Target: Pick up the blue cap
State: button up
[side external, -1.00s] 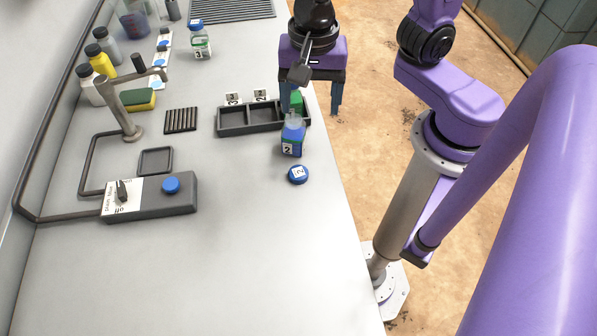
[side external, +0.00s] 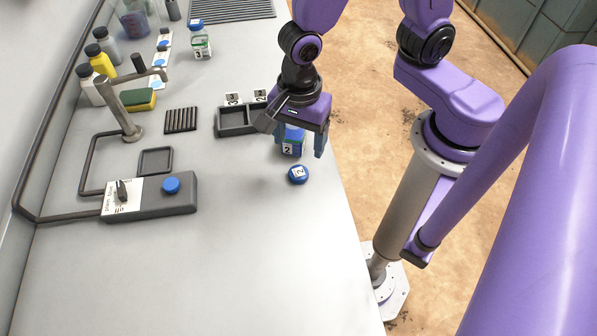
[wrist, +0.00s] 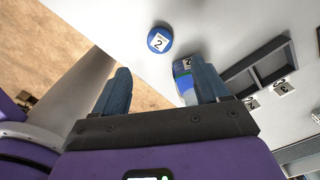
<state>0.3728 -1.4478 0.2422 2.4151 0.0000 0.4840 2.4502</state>
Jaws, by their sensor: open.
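The blue cap (side external: 298,174) with a white label marked 2 lies on the bench near its right edge. It also shows in the wrist view (wrist: 160,40), beyond the fingertips and clear of them. My gripper (side external: 298,147) is open and empty, with its blue fingers above and behind the cap in the side view. The bottle marked 2 (side external: 291,148) stands just behind the cap, partly hidden by my gripper. In the wrist view the bottle (wrist: 183,72) shows beside the right finger; I cannot tell whether they touch.
A dark compartment tray (side external: 233,121) with number tags stands behind the bottle, partly hidden by my gripper. A grey control box (side external: 150,204) with a blue button is to the left. Bottle 3 (side external: 201,46) stands farther back. The bench in front of the cap is clear.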

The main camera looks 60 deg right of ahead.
aim_at(299, 172)
jog(key=shift+a+f, duration=0.2)
jog(key=shift+f, duration=4.3)
jog(key=c, duration=1.1)
